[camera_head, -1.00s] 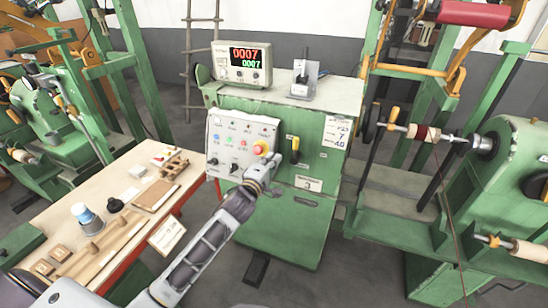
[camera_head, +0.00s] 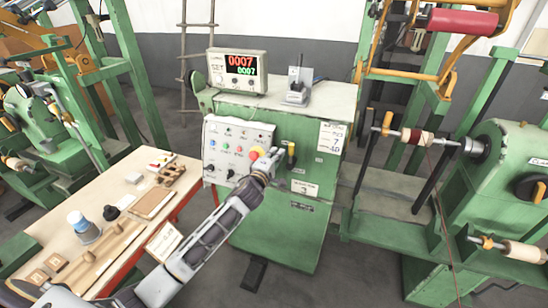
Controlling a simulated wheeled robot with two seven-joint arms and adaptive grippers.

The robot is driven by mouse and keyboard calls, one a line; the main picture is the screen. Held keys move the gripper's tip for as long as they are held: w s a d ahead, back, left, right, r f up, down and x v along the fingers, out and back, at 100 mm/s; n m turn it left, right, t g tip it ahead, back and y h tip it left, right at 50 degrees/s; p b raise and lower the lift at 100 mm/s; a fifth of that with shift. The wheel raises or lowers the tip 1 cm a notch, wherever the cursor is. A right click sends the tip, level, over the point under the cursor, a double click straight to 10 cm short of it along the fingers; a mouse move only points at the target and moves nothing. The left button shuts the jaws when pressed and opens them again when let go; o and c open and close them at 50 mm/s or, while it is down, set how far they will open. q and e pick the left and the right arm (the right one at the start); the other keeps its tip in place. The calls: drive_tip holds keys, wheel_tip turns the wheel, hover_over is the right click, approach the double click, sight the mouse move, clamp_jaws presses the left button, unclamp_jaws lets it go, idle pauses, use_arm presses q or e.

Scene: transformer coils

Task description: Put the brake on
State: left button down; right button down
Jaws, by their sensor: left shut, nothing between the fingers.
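The green control cabinet (camera_head: 270,226) stands in the middle of the head view, with a grey button panel (camera_head: 228,148) on its front. My left gripper (camera_head: 267,154) is shut and empty in front of the panel's right edge. It is just left of the lever and partly covers the red and yellow stop button (camera_head: 256,154). I cannot tell whether it touches either one. My right gripper is not in view.
A counter box (camera_head: 238,70) reading 0007 and a small grey stand (camera_head: 297,92) are on the cabinet top. A winding machine (camera_head: 499,170) with a coil (camera_head: 414,136) stands at the right. A wooden workbench (camera_head: 140,181) with several parts stands at the left.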

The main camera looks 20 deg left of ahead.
sight(291, 149)
use_arm(q)
drive_tip(key=shift+w, duration=1)
drive_tip(key=shift+d, duration=0.1)
drive_tip(key=shift+d+r+m, duration=0.15)
drive_tip(key=shift+d+m, duration=0.2)
drive_tip(key=shift+m, duration=0.05)
drive_tip(key=shift+d+r+m+p, duration=0.1)
drive_tip(key=shift+d+m+p, duration=0.2)
drive_tip(key=shift+m, duration=0.1)
drive_tip(key=shift+d+r+m, duration=0.15)
drive_tip(key=shift+d+m, duration=0.55)
drive_tip(key=shift+m, duration=0.15)
drive_tip(key=shift+d+r+m, duration=0.1)
drive_tip(key=shift+d+m, duration=0.6)
drive_tip(key=shift+m, duration=0.15)
drive_tip(key=shift+s+d+f+m+g+y+b, duration=0.1)
drive_tip(key=shift+d+f+m+b, duration=0.2)
drive_tip(key=shift+d+m, duration=0.8)
drive_tip(key=shift+d+f+m+g+y+b, duration=0.15)
drive_tip(key=shift+d+f+m, duration=0.2)
drive_tip(key=shift+d+m, duration=0.7)
drive_tip(key=shift+s+d+f+m+g+y+b, duration=0.1)
drive_tip(key=shift+d+f+m+b, duration=0.4)
drive_tip(key=shift+m, duration=0.95)
drive_tip(key=shift+d+r, duration=0.15)
